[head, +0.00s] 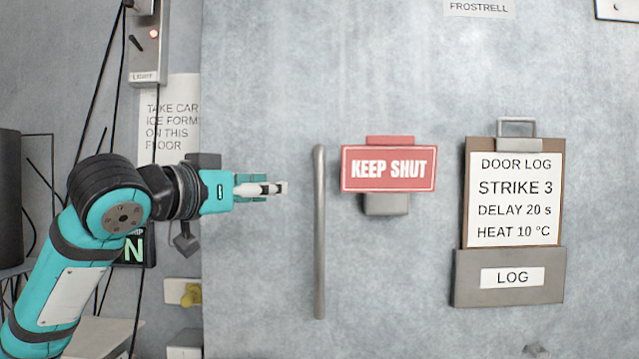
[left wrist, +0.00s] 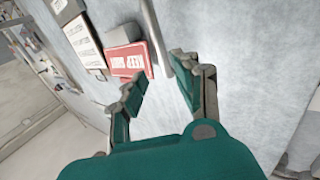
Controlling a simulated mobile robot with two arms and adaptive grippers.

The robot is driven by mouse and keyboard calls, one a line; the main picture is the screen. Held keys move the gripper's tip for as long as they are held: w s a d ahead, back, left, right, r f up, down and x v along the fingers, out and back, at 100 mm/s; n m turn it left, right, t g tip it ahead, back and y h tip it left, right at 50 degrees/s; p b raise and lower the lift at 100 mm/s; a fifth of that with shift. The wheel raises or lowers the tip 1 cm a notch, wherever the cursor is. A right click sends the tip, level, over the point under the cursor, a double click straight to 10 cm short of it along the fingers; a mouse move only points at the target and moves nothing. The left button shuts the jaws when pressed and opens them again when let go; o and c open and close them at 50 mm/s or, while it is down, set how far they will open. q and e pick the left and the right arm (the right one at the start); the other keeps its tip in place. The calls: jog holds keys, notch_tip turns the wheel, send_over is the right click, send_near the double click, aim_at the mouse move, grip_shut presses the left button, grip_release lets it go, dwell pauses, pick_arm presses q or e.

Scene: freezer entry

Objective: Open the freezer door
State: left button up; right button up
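The freezer door (head: 260,290) is a large grey panel and looks shut. Its vertical metal bar handle (head: 319,230) stands left of the red KEEP SHUT sign (head: 389,168). My left gripper (head: 284,188) reaches in from the left, with its tips a short gap left of the handle's upper part. In the left wrist view my left gripper (left wrist: 160,80) has its fingers spread, with nothing between them. The handle (left wrist: 154,35) shows there ahead of the fingers, nearer the right one. My right gripper is in neither view.
A door log board (head: 513,200) hangs in a grey holder on the right of the door. A light switch box (head: 148,45) and a yellow knob (head: 190,294) are on the wall at left.

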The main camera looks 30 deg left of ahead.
aim_at(316, 184)
pick_arm(q)
jog(key=w+p, duration=0.2)
jog(key=w, duration=0.4)
jog(key=w+p, duration=0.2)
jog(key=w, duration=0.5)
jog(key=shift+w+d+r, duration=0.1)
jog(key=shift+w+d, duration=0.1)
jog(key=shift+w, duration=0.05)
jog(key=shift+w+p, duration=0.4)
jog(key=shift+w, duration=0.1)
grip_shut()
jog(key=shift+w+d+f, duration=0.15)
jog(key=shift+w+f, duration=0.05)
jog(key=shift+w, duration=0.05)
